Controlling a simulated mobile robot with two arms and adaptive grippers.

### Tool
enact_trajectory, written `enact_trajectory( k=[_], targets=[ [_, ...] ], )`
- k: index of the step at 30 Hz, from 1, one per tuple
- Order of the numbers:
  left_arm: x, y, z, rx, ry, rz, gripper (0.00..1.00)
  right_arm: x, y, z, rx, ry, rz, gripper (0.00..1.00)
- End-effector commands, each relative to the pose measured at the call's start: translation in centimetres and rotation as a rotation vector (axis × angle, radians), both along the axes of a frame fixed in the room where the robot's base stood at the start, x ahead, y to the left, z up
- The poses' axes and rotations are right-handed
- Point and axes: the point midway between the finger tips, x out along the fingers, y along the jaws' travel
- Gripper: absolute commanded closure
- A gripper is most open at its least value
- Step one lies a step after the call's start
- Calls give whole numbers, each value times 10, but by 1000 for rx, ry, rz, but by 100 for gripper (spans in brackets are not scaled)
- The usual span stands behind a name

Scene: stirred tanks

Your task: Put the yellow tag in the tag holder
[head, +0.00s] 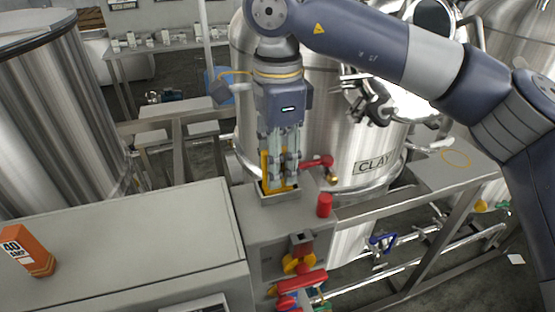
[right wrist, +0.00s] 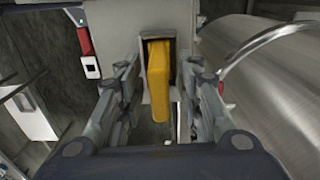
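The yellow tag (head: 265,172) stands upright in the grey tag holder (head: 262,194) on top of a grey box. In the right wrist view the tag (right wrist: 160,85) shows in the middle, with its far end inside the slot of the holder (right wrist: 151,120). My right gripper (head: 279,178) points down over the holder, with its fingers on either side of the tag. In the right wrist view the fingers of the gripper (right wrist: 163,80) look spread, with a narrow gap on each side of the tag. The fingers hide part of the tag in the head view. My left gripper is not in view.
A red-handled lever (head: 318,163) and a red cylinder (head: 325,205) stand close right of the holder. An orange box (head: 27,251) sits on the cabinet (head: 130,250). A steel tank (head: 345,140) stands behind.

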Motion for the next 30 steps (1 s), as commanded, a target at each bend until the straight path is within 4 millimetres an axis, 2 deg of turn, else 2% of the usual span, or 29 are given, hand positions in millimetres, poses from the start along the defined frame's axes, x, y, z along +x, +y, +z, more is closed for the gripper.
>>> enact_trajectory(
  k=[3, 5, 12, 18, 24, 30],
  targets=[
    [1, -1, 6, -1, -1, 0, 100, 0, 0, 8, 0, -1, 0, 67],
    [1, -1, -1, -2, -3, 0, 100, 1, 0, 13, 1, -4, -2, 67],
    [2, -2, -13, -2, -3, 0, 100, 0, 1, 66, 2, -3, -1, 67],
    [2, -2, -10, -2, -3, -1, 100, 0, 0, 107, -1, -3, -1, 67],
    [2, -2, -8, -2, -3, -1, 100, 1, 0, 122, -2, -1, 0, 67],
    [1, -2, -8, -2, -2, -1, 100, 0, 0, 124, 0, 0, 0, 67]
  ],
)
